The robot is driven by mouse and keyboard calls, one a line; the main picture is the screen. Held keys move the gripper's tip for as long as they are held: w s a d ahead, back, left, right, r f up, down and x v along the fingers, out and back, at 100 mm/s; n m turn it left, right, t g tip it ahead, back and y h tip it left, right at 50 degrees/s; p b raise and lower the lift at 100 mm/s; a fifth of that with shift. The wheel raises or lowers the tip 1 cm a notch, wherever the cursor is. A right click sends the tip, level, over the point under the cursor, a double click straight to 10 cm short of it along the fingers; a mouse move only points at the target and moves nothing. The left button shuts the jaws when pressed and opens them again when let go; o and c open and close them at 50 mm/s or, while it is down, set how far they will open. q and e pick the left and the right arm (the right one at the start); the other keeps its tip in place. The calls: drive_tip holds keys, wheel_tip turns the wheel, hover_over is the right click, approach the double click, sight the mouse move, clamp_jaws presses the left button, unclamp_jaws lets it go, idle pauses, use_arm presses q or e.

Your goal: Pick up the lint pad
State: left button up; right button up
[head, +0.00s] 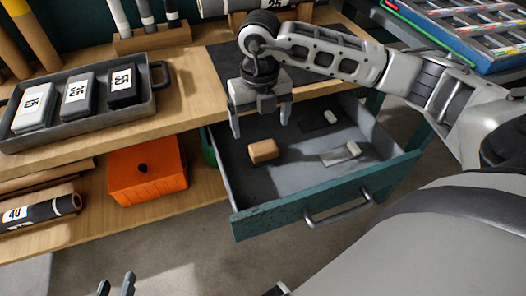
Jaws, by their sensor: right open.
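My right gripper (260,121) points down, open and empty, above the back left of an open teal drawer (300,209). In the drawer lie a tan block (263,151), a dark flat piece with a white end (318,122), and a grey flat piece with a white block at one end (340,154). I cannot tell for sure which of these is the lint pad. The tan block is just below and in front of my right gripper, apart from it. My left gripper (116,285) shows only its fingertips at the bottom left edge, spread apart with nothing visible between them.
A grey tray (88,118) with several numbered blocks stands on the wooden bench at left. An orange box (147,172) and a dark roll labelled 40 (42,210) lie on the shelf below. A rack of coloured items (470,30) is at upper right. The drawer walls surround the pieces.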

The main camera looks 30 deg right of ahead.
sight(264, 146)
wheel_tip(264, 146, down, 4)
drive_tip(key=shift+r, duration=0.25)
drive_tip(key=shift+s+d+f, duration=0.1)
drive_tip(key=shift+s+f, duration=0.1)
drive_tip(key=shift+f, duration=1.15)
drive_tip(key=shift+s+d+f, duration=0.1)
drive_tip(key=shift+s+f, duration=0.05)
drive_tip(key=shift+f, duration=1.2)
drive_tip(key=c, duration=1.1)
